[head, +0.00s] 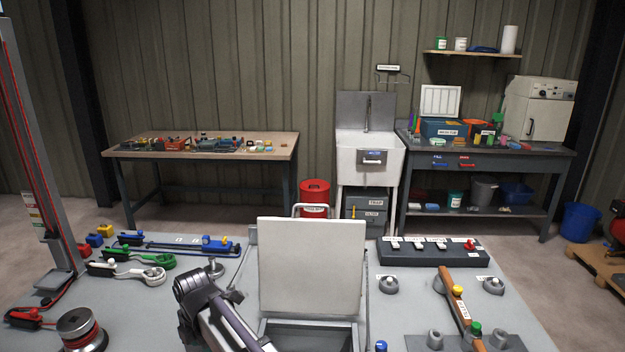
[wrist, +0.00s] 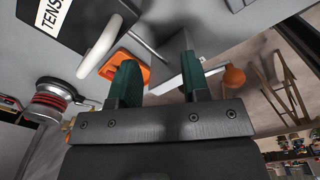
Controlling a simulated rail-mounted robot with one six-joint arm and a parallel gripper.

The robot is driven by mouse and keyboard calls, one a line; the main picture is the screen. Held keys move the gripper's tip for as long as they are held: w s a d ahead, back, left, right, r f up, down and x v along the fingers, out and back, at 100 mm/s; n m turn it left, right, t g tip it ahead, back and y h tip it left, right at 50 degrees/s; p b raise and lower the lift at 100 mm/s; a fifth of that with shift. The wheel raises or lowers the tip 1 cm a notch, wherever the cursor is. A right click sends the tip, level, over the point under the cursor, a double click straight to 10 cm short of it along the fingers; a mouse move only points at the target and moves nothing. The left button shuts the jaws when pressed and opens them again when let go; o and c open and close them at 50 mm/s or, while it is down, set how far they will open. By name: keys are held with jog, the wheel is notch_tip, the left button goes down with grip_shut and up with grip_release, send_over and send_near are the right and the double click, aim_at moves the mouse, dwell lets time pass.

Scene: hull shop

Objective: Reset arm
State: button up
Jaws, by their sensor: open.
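My gripper (wrist: 160,68) shows in the wrist view, with two green fingers held apart. Nothing is seen held between the fingers. Whether the fingers touch any of these cannot be told. In the head view a dark link of my arm rises at the bottom, left of the raised pale lid (head: 312,266); the fingers cannot be made out there.
A grey bench (head: 225,277) lies in front, with green and white clamp-like tools (head: 140,267) at left, a winch-like drum (head: 80,328) at front left, a dark switch strip (head: 432,252) and a brown bar (head: 455,298) at right. A sink (head: 369,160) stands behind.

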jog(key=d+m, duration=1.6)
jog(key=d, duration=1.1)
jog(key=s+d+m, duration=0.4)
jog(key=d+m, duration=0.2)
jog(key=d, duration=0.2)
jog(key=s+d+m, duration=0.3)
jog(key=d+m, duration=0.4)
jog(key=d, duration=0.1)
jog(key=shift+s+d, duration=0.2)
jog(key=shift+s, duration=0.15)
jog(key=shift+r, duration=0.1)
